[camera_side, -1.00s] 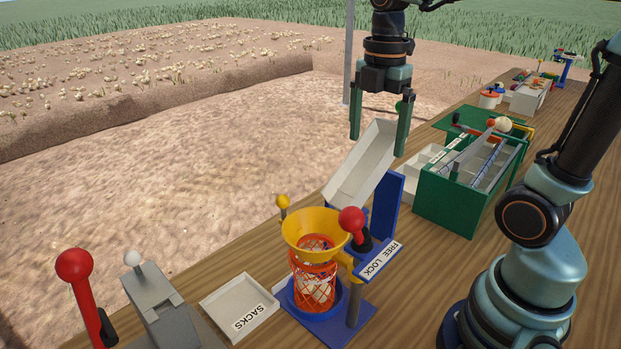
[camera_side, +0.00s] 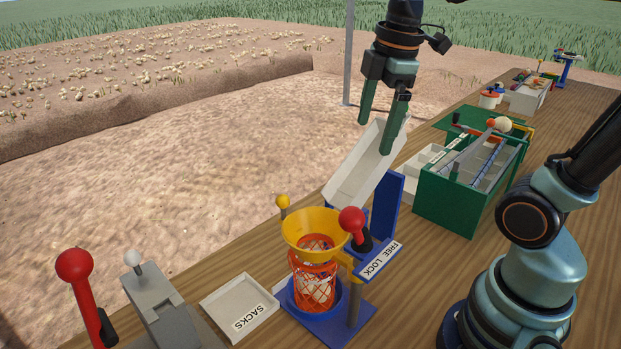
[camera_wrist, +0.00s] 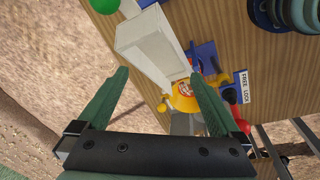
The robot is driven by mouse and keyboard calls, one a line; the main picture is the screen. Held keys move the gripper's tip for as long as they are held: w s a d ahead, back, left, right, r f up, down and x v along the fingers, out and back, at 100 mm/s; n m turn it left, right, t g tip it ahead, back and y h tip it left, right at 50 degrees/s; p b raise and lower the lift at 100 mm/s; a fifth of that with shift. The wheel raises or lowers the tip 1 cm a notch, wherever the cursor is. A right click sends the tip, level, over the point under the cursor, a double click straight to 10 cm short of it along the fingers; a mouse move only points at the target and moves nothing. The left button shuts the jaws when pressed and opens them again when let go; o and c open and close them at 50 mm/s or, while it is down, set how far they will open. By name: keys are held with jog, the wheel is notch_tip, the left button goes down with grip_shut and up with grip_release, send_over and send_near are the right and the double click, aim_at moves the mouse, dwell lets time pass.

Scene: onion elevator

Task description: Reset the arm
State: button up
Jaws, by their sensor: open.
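My gripper (camera_side: 378,138) is in the upper middle of the side view, pointing down, its two green fingers apart. It holds nothing. It is above and in front of the tilted white chute (camera_side: 366,172), which slopes down towards the yellow funnel (camera_side: 318,232). In the wrist view the white chute (camera_wrist: 152,50) shows beyond the spread fingers, with the yellow funnel (camera_wrist: 184,98) past its lower end. Whether a finger touches the chute I cannot tell. An orange net sack (camera_side: 314,275) hangs under the funnel with pale things inside.
A red-knobbed lever (camera_side: 352,222) stands by the FREE LOCK label. A green box (camera_side: 462,200) with compartments stands to the right. A white SACKS tray (camera_side: 240,308) and a grey device with a red-knobbed lever (camera_side: 82,285) are front left. Bare soil lies left of the bench.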

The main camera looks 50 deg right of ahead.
jog(key=shift+f, duration=0.1)
dwell(0.7)
jog(key=c, duration=0.3)
jog(key=shift+r, duration=0.2)
jog(key=c, duration=0.3)
jog(key=shift+m, duration=0.3)
jog(key=d+r, duration=0.1)
jog(key=r, duration=0.1)
jog(key=d+r, duration=0.2)
jog(key=r, duration=0.1)
jog(key=d+r, duration=0.2)
jog(key=r, duration=0.1)
jog(key=shift+w+r, duration=0.1)
jog(key=shift+w, duration=0.2)
jog(key=s+d+r, duration=0.2)
jog(key=d+r, duration=0.1)
jog(key=r, duration=0.3)
jog(key=shift+g, duration=0.4)
jog(key=f, duration=0.4)
jog(key=w+f, duration=0.1)
jog(key=f, duration=0.3)
jog(key=d+f, duration=0.1)
jog(key=f, duration=0.3)
jog(key=shift+w+d+f, duration=0.1)
jog(key=shift+w, duration=0.25)
grip_shut()
